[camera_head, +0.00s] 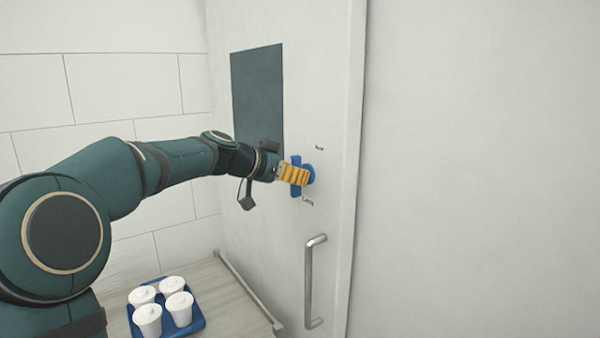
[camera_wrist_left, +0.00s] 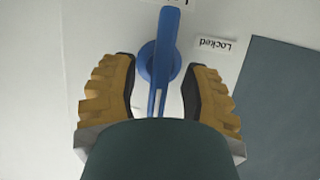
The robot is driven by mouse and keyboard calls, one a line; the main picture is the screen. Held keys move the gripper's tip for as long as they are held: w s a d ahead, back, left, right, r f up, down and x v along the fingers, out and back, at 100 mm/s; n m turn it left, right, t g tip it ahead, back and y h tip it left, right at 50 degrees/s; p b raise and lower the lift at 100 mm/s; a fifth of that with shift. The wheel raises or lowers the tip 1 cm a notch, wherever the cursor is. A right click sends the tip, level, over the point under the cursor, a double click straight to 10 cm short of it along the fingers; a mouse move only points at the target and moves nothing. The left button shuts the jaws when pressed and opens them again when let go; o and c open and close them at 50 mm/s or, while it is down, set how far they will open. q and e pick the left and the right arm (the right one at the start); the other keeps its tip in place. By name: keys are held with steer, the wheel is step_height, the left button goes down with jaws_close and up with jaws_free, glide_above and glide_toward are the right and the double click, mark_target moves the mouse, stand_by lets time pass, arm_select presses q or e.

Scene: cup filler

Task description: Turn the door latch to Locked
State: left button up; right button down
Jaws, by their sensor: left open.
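The blue door latch (camera_head: 296,190) is on the white door, with a round base behind its bar. In the left wrist view the latch (camera_wrist_left: 165,42) runs nearly vertical, its upper end towards a label cut off at the top edge. My left gripper (camera_head: 293,174) is at the latch. In the left wrist view its yellow-orange fingers (camera_wrist_left: 160,70) are open on either side of the bar, with gaps. In the head view the fingers hide part of the latch. My right gripper is out of view.
A metal door handle (camera_head: 314,282) is below the latch. A dark window panel (camera_head: 257,95) is up and left of it. A blue tray (camera_head: 203,324) with several white lidded cups stands on the counter (camera_head: 215,290), low and left. A rail (camera_head: 248,291) runs along the counter edge.

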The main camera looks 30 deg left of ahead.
arm_select(q)
steer(key=shift+x, duration=1.05)
jaws_close()
